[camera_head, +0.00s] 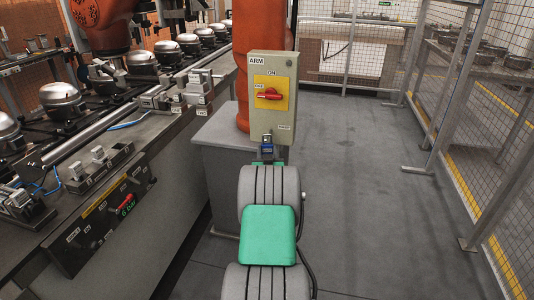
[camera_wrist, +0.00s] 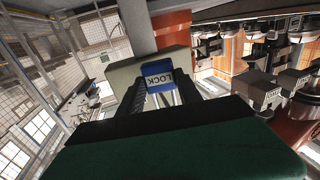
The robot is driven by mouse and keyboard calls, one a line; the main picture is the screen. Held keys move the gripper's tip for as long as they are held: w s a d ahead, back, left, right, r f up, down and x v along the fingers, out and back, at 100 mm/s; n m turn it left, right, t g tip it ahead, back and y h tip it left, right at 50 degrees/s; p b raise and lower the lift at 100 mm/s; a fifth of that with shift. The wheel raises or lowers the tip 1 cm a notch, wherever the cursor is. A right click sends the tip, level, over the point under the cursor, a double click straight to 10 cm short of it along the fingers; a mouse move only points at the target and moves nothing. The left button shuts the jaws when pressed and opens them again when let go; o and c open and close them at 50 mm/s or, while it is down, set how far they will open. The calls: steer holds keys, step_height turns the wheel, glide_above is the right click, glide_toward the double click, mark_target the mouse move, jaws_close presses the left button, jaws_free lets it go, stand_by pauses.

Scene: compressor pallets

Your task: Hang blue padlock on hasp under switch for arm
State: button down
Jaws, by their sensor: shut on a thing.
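The switch box (camera_head: 271,113) labelled ARM has a red handle (camera_head: 268,94) on a yellow plate. A small hasp (camera_head: 267,138) sits low on its front. The blue padlock (camera_head: 267,151) is upright just below the hasp, at the box's lower edge. The padlock also shows in the wrist view (camera_wrist: 158,78), with LOCK on its face. My gripper (camera_head: 267,158) reaches up from below and is shut on the padlock's body. In the wrist view, my gripper's fingers (camera_wrist: 163,97) flank the padlock. I cannot tell whether the shackle passes through the hasp.
An orange post (camera_head: 262,40) stands behind the box, on a grey plinth (camera_head: 215,135). At left is a conveyor bench with compressors (camera_head: 62,98) and a control panel (camera_head: 105,215). Mesh fencing (camera_head: 478,110) stands at right. The floor (camera_head: 370,180) between is clear.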

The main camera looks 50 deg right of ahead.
steer(key=c, duration=0.7)
jaws_free()
